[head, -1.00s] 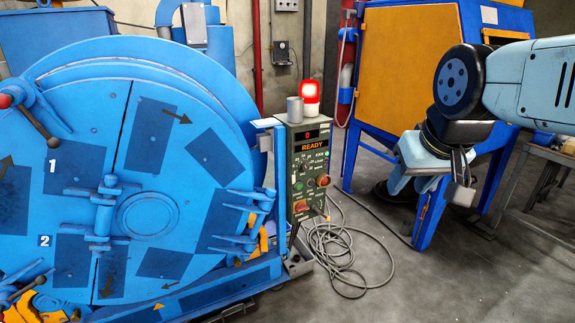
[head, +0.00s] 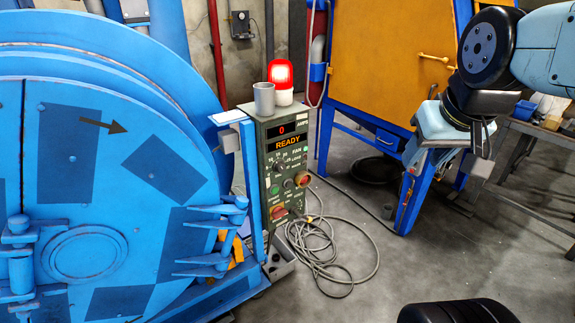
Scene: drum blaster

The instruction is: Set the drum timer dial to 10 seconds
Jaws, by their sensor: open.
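The control panel (head: 285,165) is a grey-green upright box beside the blue drum machine. The timer dial (head: 281,166) appears to be the dark round knob with small marks around it, below the display. The marks are too small to read, so its setting cannot be told. My gripper (head: 456,160) hangs at the right, in front of the orange cabinet. It is open and empty, well to the right of the panel and not touching it.
The blue drum door (head: 90,215) fills the left. A lit red lamp (head: 281,78) and a grey cup (head: 264,98) top the panel. A coiled cable (head: 320,250) lies on the floor. The orange cabinet (head: 385,60) stands behind.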

